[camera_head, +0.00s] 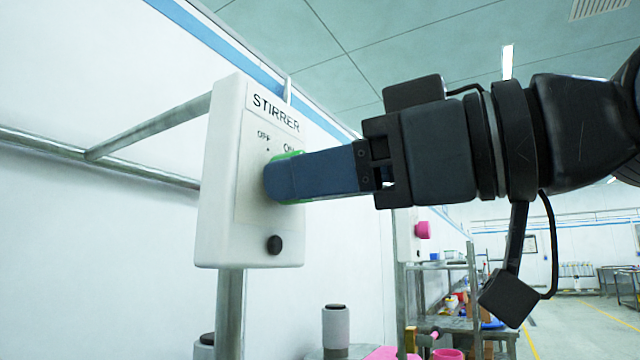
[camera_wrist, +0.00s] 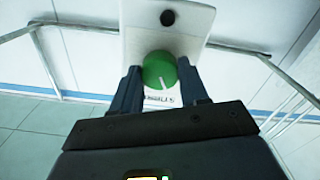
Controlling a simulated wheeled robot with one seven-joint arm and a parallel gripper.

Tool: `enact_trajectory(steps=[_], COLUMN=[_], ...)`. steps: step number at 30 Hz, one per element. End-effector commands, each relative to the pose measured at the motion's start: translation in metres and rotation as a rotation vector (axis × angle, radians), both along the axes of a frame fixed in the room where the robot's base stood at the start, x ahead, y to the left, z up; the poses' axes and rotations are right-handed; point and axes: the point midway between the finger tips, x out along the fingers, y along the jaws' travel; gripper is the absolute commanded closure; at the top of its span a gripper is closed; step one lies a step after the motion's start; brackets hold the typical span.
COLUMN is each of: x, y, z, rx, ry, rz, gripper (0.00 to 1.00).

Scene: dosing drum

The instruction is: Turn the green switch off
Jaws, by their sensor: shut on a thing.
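The green switch (camera_wrist: 159,70) is a round knob with a white pointer line, on a white box labelled STIRRER (camera_head: 228,225). In the head view my gripper (camera_head: 280,178) covers most of the knob, and only a thin green edge shows. In the wrist view my gripper (camera_wrist: 160,80) has one finger on each side of the knob and is shut on it. The OFF mark shows at the upper left of the knob and the ON mark is partly hidden behind the fingers. In the wrist view the white line points down and slightly right, toward the STIRRER label.
A black button (camera_head: 274,245) sits low on the box, below the knob. The box stands on a metal post (camera_head: 230,310), with a rail along the wall behind. A second box with a pink knob (camera_head: 423,230) stands farther back. A cluttered workbench is at the lower right.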

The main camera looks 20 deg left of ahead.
Motion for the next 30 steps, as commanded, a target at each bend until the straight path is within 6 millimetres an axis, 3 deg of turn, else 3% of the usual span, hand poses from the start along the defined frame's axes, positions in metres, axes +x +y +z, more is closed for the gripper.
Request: enact_trajectory(steps=[19, 20, 27, 30], x=[0.0002, 0.0002, 0.0001, 0.0], y=[-0.0006, -0.0006, -0.0003, -0.0002], z=[0.0015, 0.0015, 0.0009, 0.0006], rx=[-0.005, -0.005, -0.006, -0.006], ry=[-0.053, -0.053, -0.052, -0.051], rz=[-0.002, -0.002, -0.001, -0.001], gripper=[0.86, 0.54, 0.31, 0.3])
